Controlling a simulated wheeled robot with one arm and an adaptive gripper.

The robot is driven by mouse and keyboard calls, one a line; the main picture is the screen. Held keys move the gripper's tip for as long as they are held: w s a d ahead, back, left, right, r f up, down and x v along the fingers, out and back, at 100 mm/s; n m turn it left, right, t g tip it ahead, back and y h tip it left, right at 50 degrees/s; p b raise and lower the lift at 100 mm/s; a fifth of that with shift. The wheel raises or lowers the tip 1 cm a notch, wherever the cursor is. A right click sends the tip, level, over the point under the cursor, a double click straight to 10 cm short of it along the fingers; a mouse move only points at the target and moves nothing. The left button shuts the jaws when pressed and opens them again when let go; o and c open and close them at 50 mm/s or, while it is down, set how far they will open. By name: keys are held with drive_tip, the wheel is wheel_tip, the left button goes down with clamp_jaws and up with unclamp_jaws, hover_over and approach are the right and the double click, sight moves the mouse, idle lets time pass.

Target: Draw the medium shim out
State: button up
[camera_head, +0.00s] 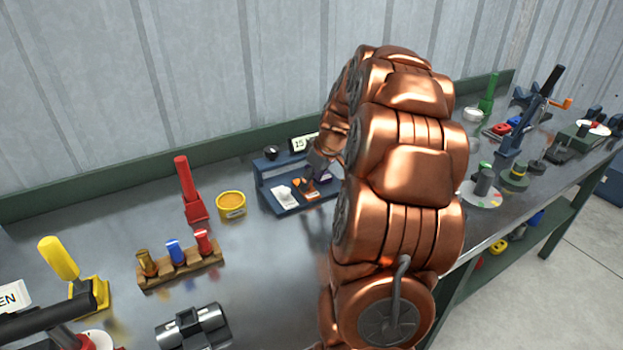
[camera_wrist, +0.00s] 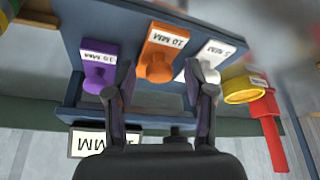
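Three labelled shims with knobs sit in a blue rack. The orange shim (camera_wrist: 165,42), marked 10 MM, is in the middle and is the medium one by its label. The purple shim (camera_wrist: 98,52), marked 15 MM, is left of it, and the white shim (camera_wrist: 222,50), marked 5 MM, is right of it in the wrist view. My gripper (camera_wrist: 163,80) is open, its fingertips on either side of the orange knob in the picture, with a gap each side. The right fingertip overlaps the white knob. In the head view, the orange shim (camera_head: 306,191) is partly covered by my gripper (camera_head: 315,170).
The blue rack (camera_head: 263,182) has a small display (camera_head: 303,142) behind it. A yellow tub (camera_head: 231,205) and a red-handled tool (camera_head: 190,190) stand to its left. A wooden block with coloured plugs (camera_head: 180,265) is farther left.

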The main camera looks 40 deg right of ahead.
drive_tip(key=v, duration=1.2)
drive_tip(key=shift+a, duration=0.1)
idle(0.5)
drive_tip(key=a+g+p, duration=0.1)
drive_tip(key=a+p, duration=0.1)
drive_tip(key=a, duration=1.1)
drive_tip(key=s+a+f+g+p, duration=0.2)
drive_tip(key=s+a+g, duration=0.1)
drive_tip(key=s+a, duration=1)
drive_tip(key=a, duration=0.4)
drive_tip(key=shift+s+a+g+y, duration=0.25)
drive_tip(key=shift+s+g+y, duration=0.05)
drive_tip(key=shift+s+g, duration=0.1)
drive_tip(key=shift+m+g+h, duration=0.6)
drive_tip(key=shift+m+g, duration=0.1)
drive_tip(key=shift+m, duration=0.1)
drive_tip(key=s+a, duration=0.1)
drive_tip(key=s, duration=0.2)
drive_tip(key=s+a+f+p, duration=0.1)
drive_tip(key=s, duration=0.2)
drive_tip(key=s+f, duration=0.1)
drive_tip(key=s, duration=0.3)
drive_tip(key=shift+a+f+p, duration=0.15)
drive_tip(key=shift+a+p, duration=0.25)
drive_tip(key=shift+c, duration=0.3)
